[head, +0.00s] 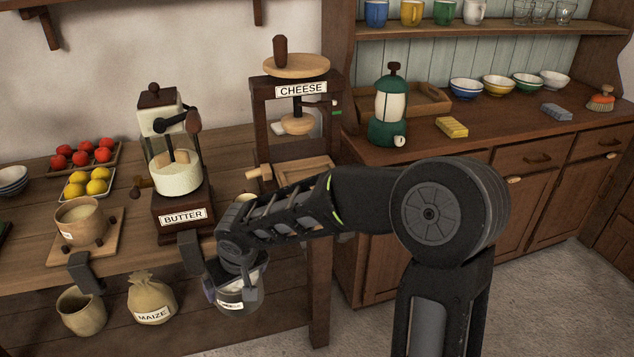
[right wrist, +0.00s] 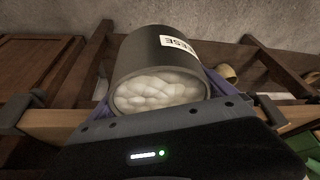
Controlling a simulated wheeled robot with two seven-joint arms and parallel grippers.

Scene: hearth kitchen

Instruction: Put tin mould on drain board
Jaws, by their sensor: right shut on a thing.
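My right gripper (head: 236,284) is in front of the table's front edge, below the tabletop. It is shut on a grey tin mould (head: 240,299). The right wrist view shows the tin mould (right wrist: 162,62) between the purple fingers, with white lumpy curd inside and a white label partly reading "CHEESE". A wooden press (head: 297,90) labelled "CHEESE" stands on the table, with a pale shallow wooden board (head: 305,170) at its foot, partly hidden by my right arm. I cannot tell for certain whether this is the drain board. My left gripper is not in view.
A butter churn (head: 178,180) stands left of the press. A beige pot (head: 80,222) sits on a board at the left. Dark brackets (head: 190,252) stick out from the table edge. A maize sack (head: 152,300) is below. The counter (head: 480,135) at right holds several items.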

